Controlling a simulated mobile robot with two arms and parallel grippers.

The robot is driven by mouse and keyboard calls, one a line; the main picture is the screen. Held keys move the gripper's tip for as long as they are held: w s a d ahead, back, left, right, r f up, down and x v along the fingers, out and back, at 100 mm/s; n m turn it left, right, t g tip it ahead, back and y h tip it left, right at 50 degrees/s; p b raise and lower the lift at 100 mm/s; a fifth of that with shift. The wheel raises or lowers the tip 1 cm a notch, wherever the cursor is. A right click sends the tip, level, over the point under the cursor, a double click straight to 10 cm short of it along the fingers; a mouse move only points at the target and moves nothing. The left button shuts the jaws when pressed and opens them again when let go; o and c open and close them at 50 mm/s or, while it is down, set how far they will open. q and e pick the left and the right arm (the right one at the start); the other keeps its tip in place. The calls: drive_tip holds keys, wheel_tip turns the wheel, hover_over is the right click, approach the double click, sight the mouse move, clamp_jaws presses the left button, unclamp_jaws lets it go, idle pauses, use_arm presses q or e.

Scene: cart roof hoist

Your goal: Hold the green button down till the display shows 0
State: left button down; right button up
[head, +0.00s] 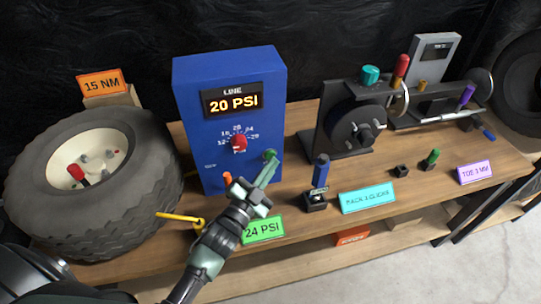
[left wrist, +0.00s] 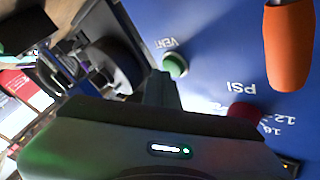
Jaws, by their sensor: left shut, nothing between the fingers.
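The blue box (head: 187,100) stands upright on the wooden bench, and its display (head: 232,100) reads 20 PSI under the word LINE. A red knob (head: 239,143) sits on a dial below the display. The green button (head: 271,154) is at the lower right of the box face; in the left wrist view it is a round green cap (left wrist: 175,65) beside the word VENT. My left gripper (head: 267,171) is shut and empty, its fingertips at the green button. I cannot tell whether they touch or press it. My right gripper is not in view.
An orange handle (head: 199,180) sticks out at the box's lower left. A green 24 PSI card (head: 263,229) stands in front. A wheel (head: 95,185) is at the left. A dark hoist-like device (head: 350,125) and a blue-handled tool (head: 320,172) stand to the right.

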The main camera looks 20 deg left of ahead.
use_arm(q)
drive_tip(key=shift+w+a, duration=0.2)
drive_tip(key=shift+w, duration=0.15)
idle(0.7)
idle(1.4)
drive_tip(key=shift+s, duration=0.1)
idle(0.4)
drive_tip(key=shift+s+d, duration=0.45)
drive_tip(key=shift+s, duration=0.15)
drive_tip(key=shift+s+d+p, duration=0.4)
drive_tip(key=shift+s+d, duration=0.35)
drive_tip(key=shift+s, duration=0.3)
drive_tip(key=shift+s+d+p, duration=0.4)
drive_tip(key=shift+s+d, duration=0.3)
drive_tip(key=shift+s, duration=0.35)
